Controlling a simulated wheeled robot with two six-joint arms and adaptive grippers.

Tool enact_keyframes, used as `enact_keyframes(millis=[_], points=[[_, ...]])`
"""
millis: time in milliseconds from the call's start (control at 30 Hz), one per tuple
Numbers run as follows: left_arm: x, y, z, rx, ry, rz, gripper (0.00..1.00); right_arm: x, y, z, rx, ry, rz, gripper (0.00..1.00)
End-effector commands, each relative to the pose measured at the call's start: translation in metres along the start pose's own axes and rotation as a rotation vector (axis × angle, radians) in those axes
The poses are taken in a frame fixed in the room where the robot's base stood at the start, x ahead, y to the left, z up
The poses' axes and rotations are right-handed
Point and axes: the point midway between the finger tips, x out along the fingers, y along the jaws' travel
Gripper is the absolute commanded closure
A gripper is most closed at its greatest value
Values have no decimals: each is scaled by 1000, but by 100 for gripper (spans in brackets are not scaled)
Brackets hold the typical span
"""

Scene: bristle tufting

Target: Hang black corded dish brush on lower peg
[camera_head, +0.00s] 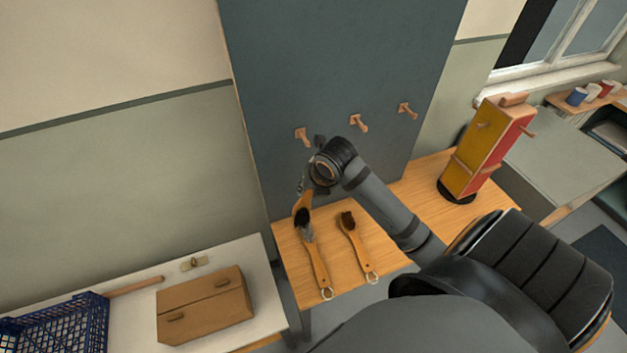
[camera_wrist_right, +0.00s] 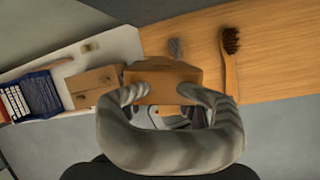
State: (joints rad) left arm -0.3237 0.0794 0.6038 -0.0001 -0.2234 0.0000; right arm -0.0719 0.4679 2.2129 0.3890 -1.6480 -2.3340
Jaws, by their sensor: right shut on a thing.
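My right gripper (camera_head: 306,187) is shut on a wooden-handled brush (camera_head: 301,204), held above the table in front of the dark board. Dark bristles show at its lower end. In the right wrist view its wooden part (camera_wrist_right: 162,82) sits between the curved fingers; I cannot make out a cord. Wooden pegs stick out of the board: a left peg (camera_head: 303,135), a middle peg (camera_head: 358,123) and a right peg (camera_head: 407,110). The held brush is below the left peg and apart from it. My left gripper is out of view.
A grey-bristled brush (camera_head: 318,268) and a dark brown-bristled brush (camera_head: 358,247) lie on the wooden table (camera_head: 285,262). A red and yellow pegged stand (camera_head: 487,150) is at right. A cardboard box (camera_head: 205,305) and blue crate (camera_head: 70,325) occupy the white table.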

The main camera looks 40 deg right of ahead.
Motion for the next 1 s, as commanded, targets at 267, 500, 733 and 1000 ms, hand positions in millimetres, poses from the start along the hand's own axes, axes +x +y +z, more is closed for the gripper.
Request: enact_keyframes(millis=[267,500,733,1000], points=[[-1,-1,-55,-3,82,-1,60,12,6,19,2,0,1,100],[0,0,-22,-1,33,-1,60,23,10,35,2,0,0,100],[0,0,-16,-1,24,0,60,33,14,51,1,-1,0,100],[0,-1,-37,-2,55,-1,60,43,19,67,0,0,0,100]])
